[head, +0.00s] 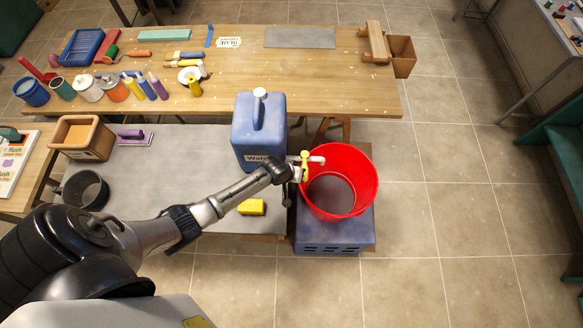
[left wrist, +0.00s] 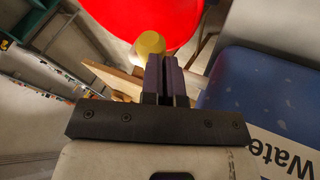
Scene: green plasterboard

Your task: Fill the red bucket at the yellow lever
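The red bucket (head: 358,163) stands upright on a blue-grey crate at the table's right end; its rim also shows in the left wrist view (left wrist: 130,15). Its floor looks grey-brown; I cannot tell whether water is in it. The blue water canister (head: 258,135) stands to its left, its pale spout (head: 317,160) over the bucket's rim. The yellow lever (head: 305,158) is on the tap, and its rounded end shows in the left wrist view (left wrist: 149,43). My left gripper (left wrist: 167,62) has its fingers together, just in front of the lever; contact is unclear. My right gripper is out of view.
The crate (head: 335,230) supports the bucket. A yellow sponge (head: 252,207) lies on the grey table (head: 180,165) under my left arm. A wooden bench (head: 330,90) with paints and tools runs behind. Tiled floor is free to the right.

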